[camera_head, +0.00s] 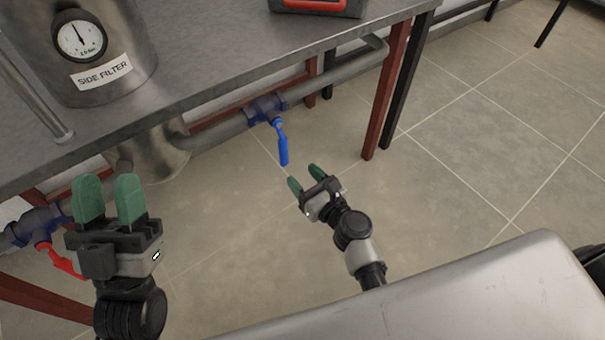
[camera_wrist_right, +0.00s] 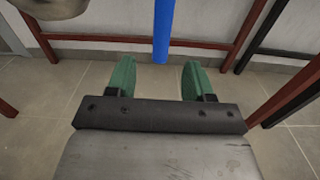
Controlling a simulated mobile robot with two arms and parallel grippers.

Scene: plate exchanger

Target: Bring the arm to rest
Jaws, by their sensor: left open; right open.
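My right gripper (camera_head: 305,180) is open and empty in the head view, its green fingertips just below the blue valve handle (camera_head: 283,145). In the right wrist view the gripper (camera_wrist_right: 159,82) has its two green fingers spread, and the blue handle (camera_wrist_right: 163,30) hangs beyond them, between them in the picture. Whether they touch is unclear, but a gap shows in the head view. My left gripper (camera_head: 105,200) is open and empty at the left, fingers pointing up, in front of the red valve handle (camera_head: 62,262), which it partly hides.
A metal table (camera_head: 215,60) carries the side filter tank (camera_head: 110,50) with a gauge. A grey pipe (camera_head: 335,72) with a blue valve body (camera_head: 265,108) runs beneath the table edge. A red table leg (camera_head: 386,95) stands right of the valve. Tiled floor (camera_head: 460,150) is clear at right.

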